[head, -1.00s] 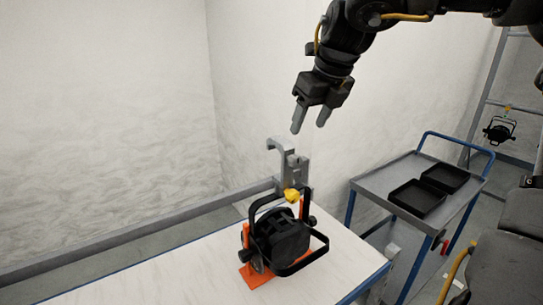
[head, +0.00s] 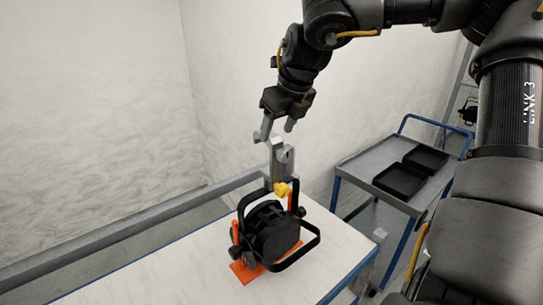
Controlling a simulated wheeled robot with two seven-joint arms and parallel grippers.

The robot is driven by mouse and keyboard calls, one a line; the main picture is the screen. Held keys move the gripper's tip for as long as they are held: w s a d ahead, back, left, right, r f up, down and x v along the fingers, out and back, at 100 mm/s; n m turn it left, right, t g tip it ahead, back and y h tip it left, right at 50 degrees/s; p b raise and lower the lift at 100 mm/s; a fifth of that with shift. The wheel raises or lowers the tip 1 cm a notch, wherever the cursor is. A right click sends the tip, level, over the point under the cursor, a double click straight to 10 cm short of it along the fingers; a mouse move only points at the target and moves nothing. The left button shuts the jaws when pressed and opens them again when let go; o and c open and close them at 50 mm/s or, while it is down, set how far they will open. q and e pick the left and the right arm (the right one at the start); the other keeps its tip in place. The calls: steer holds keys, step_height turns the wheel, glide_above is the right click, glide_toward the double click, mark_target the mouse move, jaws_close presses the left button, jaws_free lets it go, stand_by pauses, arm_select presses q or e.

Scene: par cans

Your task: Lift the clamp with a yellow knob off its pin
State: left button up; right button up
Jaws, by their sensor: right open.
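The grey clamp (head: 277,171) stands upright on top of the yoke of a black par can (head: 268,232), with its yellow knob (head: 282,189) at the bottom. The pin under it is hidden. My right gripper (head: 275,133) is open and empty, pointing down at the clamp's top. Its fingertips overlap the clamp's hook in the picture; whether they touch cannot be told. My left gripper is not in view.
The par can sits on an orange stand (head: 243,272) on a white-topped table (head: 170,265) with blue edges. A grey rail runs behind it. A trolley (head: 352,171) with two black trays (head: 399,181) stands at the right. The table's left part is clear.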

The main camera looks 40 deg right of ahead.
mark_target(274, 136)
steer(key=p, duration=0.1)
steer(key=f, duration=0.1)
steer(key=f+p, duration=0.1)
steer(key=shift+w+a+f+p, duration=0.1)
steer(key=shift+w+a+p, duration=0.2)
steer(key=x, duration=0.2)
steer(key=shift+w+d+f, duration=0.2)
steer(key=shift+w+f, duration=0.1)
steer(key=shift+w, duration=0.05)
steer(key=shift+s+a, duration=0.1)
steer(key=shift+s, duration=0.05)
steer(key=shift+s+r, duration=0.1)
steer(key=shift+c, duration=0.8)
jaws_close()
